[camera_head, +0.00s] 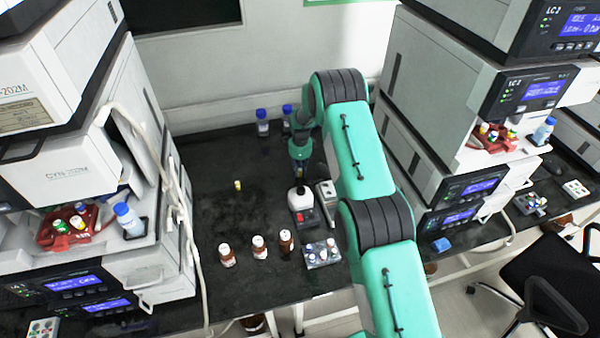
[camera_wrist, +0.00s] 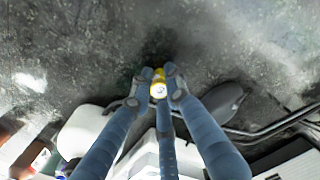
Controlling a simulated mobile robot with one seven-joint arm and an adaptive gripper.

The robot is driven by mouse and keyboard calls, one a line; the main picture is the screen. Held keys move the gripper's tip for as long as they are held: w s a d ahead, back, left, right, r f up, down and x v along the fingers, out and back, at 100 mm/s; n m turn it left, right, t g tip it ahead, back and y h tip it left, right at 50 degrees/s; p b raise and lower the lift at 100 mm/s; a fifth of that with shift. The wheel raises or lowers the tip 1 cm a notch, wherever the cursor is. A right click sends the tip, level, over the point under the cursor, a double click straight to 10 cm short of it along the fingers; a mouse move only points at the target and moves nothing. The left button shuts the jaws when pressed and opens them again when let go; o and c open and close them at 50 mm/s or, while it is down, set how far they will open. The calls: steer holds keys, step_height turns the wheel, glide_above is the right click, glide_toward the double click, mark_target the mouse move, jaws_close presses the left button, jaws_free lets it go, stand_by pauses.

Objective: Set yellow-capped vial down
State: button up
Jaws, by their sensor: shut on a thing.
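My gripper (camera_head: 302,170) points down over the dark bench, behind the small white-topped device; its fingertips are hard to make out in the head view. In the wrist view my gripper (camera_wrist: 160,90) is shut on a yellow-capped vial (camera_wrist: 159,88), seen from above with a pale centre on its cap. Bare bench lies beyond the fingertips; I cannot tell whether the vial touches it. Another small yellow-capped vial (camera_head: 238,185) stands alone on the bench, left of my gripper in the head view.
A white-topped device (camera_head: 297,197) stands just in front of my gripper. Brown bottles (camera_head: 258,247) and a vial rack (camera_head: 322,253) are at the front edge. Blue-capped bottles (camera_head: 262,122) stand at the back. Instrument stacks flank both sides. The bench's left middle is mostly clear.

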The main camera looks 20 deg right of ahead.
mark_target(300, 169)
steer(key=shift+f, duration=0.2)
steer(key=o, duration=0.8)
steer(key=shift+r, duration=0.15)
steer(key=shift+r+p, duration=0.35)
steer(key=shift+r, duration=5.7)
steer(key=shift+r, duration=0.1)
